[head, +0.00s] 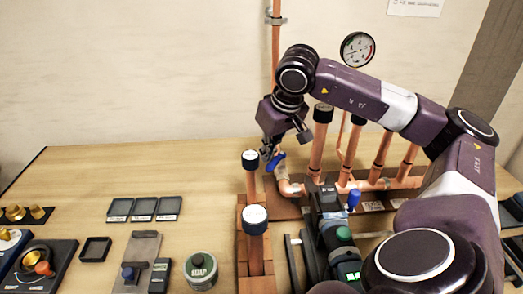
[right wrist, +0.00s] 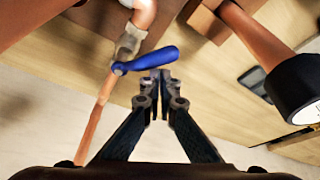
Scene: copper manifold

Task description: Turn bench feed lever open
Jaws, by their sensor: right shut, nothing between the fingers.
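A blue lever (head: 276,162) sits on a valve fitting on the copper pipe at the back of the bench. In the right wrist view the blue lever (right wrist: 148,60) slants just beyond my fingertips, with its grey valve body (right wrist: 128,42) at its left end. My right gripper (head: 268,154) points down at the lever from above; its fingers (right wrist: 160,82) are shut and empty. The lever lies across the line of the fingertips, and I cannot tell whether they touch. My left gripper is not in view.
Upright copper pipes (head: 320,140) with black caps stand right of the lever. Two capped pipes (head: 256,222) stand in front on a wooden block. A device with a second blue handle (head: 353,199) is nearby. Small trays (head: 144,208) and a round tin (head: 201,270) lie left.

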